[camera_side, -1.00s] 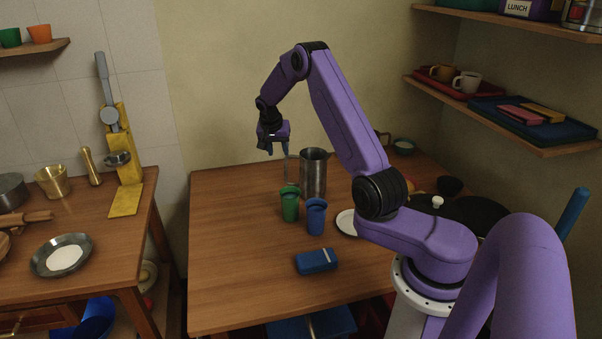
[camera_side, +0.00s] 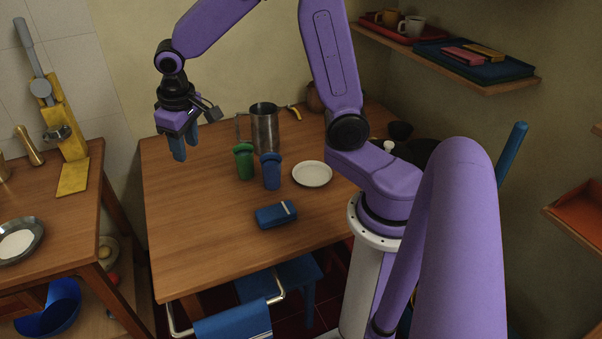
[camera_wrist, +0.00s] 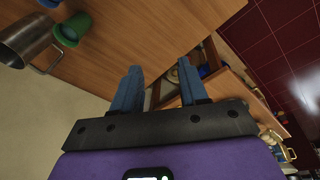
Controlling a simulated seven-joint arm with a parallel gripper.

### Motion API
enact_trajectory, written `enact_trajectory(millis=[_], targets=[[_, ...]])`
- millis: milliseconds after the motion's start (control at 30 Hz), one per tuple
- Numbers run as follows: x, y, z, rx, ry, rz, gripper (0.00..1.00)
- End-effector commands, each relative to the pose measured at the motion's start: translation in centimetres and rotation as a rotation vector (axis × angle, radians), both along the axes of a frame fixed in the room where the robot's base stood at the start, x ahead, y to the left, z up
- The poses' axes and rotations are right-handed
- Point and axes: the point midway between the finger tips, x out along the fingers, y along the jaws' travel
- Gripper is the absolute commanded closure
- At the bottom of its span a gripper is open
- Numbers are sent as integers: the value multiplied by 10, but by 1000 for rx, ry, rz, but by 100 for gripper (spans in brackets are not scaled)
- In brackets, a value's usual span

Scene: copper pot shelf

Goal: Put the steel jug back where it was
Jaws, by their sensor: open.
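The steel jug (camera_side: 264,128) stands upright on the wooden table, behind the green and blue cups, with its handle on the left. It also shows at the top left of the wrist view (camera_wrist: 25,38). My gripper (camera_side: 185,147) is open and empty, above the left part of the table, to the left of the jug and apart from it. Its two blue fingers (camera_wrist: 160,90) show spread in the wrist view with nothing between them.
A green cup (camera_side: 244,163) and a blue cup (camera_side: 271,172) stand just in front of the jug. A white plate (camera_side: 312,174) and a blue case (camera_side: 276,215) lie nearby. The table's left part (camera_side: 185,220) is clear. A shelf (camera_side: 480,80) with trays hangs at the right.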

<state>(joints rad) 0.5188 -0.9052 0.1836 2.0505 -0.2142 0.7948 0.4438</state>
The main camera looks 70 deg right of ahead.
Motion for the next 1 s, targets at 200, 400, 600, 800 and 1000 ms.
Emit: enact_trajectory(millis=[200, 400, 600, 800, 1000], targets=[[-78, 32, 10, 10, 49, 293, 57], [-152, 42, 13, 16, 96, 559, 57], [-221, 36, 12, 19, 142, 812, 57], [-262, 25, 10, 19, 172, 975, 57], [-272, 22, 9, 18, 181, 1016, 57]])
